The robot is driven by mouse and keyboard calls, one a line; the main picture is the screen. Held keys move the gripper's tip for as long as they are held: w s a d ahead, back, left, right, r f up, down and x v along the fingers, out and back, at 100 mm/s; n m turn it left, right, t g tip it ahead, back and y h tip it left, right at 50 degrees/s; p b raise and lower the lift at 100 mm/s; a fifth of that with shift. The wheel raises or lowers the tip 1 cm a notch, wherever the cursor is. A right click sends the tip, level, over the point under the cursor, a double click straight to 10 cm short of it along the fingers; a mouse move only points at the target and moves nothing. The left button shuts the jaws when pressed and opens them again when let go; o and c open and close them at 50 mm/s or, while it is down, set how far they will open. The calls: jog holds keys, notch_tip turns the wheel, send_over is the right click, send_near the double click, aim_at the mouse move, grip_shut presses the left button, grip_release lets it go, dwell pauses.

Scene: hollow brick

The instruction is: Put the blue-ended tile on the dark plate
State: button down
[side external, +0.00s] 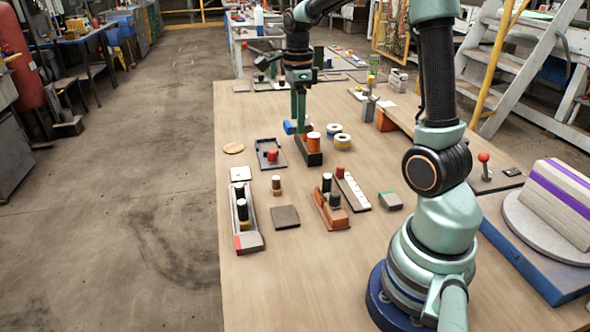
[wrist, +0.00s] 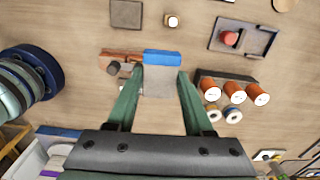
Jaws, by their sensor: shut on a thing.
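The blue-ended tile (wrist: 160,82) is a grey flat piece with a bright blue end. It sits between the two fingers of my gripper (wrist: 158,78) in the wrist view, blue end pointing away from the palm. In the side view its blue end (side external: 290,127) shows beside the fingertips of my gripper (side external: 299,122); the rest is mostly hidden, and its height above the table is hard to tell. The dark plate (side external: 285,217) is a flat, bare grey-brown square nearer the camera. It also shows at the top of the wrist view (wrist: 126,14).
A dark rack (side external: 309,157) with orange cylinders stands close to my gripper.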

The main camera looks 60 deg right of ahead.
jog(key=s+a+r, duration=0.2)
jog(key=a, duration=0.8)
send_over(285, 215)
notch_tip(285, 215, down, 16)
jog(key=shift+r, duration=0.25)
jog(key=shift+f, duration=2.3)
jog(key=shift+c, duration=1.4)
grip_release()
jog(key=shift+f, duration=0.1)
